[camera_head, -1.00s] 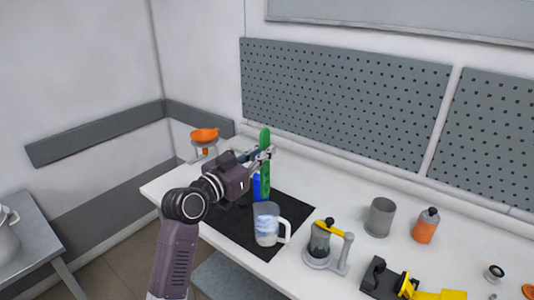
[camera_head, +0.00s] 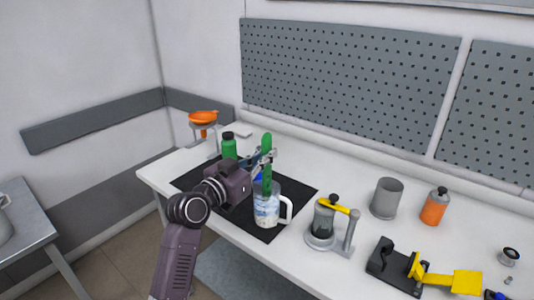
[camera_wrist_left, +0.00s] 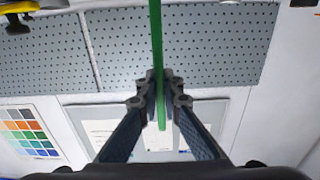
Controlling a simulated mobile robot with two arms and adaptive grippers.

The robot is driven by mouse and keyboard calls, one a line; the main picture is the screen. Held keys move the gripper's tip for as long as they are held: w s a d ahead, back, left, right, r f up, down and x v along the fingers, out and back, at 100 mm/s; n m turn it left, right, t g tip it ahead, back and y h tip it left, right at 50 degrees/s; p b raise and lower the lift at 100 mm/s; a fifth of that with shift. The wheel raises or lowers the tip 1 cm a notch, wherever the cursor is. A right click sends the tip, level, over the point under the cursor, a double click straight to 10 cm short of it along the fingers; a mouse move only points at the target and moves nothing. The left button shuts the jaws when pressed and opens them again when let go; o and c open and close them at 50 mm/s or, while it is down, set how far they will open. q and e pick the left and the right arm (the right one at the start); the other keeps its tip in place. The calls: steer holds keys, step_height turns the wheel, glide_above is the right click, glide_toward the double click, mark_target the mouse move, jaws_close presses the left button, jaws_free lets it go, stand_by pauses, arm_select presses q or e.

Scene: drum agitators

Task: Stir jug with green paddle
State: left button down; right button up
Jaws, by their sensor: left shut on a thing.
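The green paddle (camera_head: 267,143) stands nearly upright, and my left gripper (camera_head: 265,158) is shut on it. In the left wrist view the paddle (camera_wrist_left: 156,40) runs between the two fingertips (camera_wrist_left: 159,92). The clear jug (camera_head: 267,211), with a pale blue-white pattern and a handle on its right, stands on the black mat (camera_head: 240,225). The paddle's lower end is at the jug's mouth and seems to reach inside; its tip is hard to make out. My right gripper is not in view.
A green bottle (camera_head: 229,147) stands behind my left arm, and an orange dish (camera_head: 203,117) on a stand is at the far left. Right of the jug are a yellow-handled press (camera_head: 322,224), a grey cup (camera_head: 387,198), an orange bottle (camera_head: 434,207) and a black-yellow device (camera_head: 394,265).

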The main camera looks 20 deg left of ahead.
mark_target(263, 178)
arm_select(q)
step_height(263, 178, down, 5)
steer(key=b, duration=0.3)
steer(key=shift+r, duration=0.15)
steer(key=shift+f+b, duration=0.5)
steer(key=shift+f, duration=0.3)
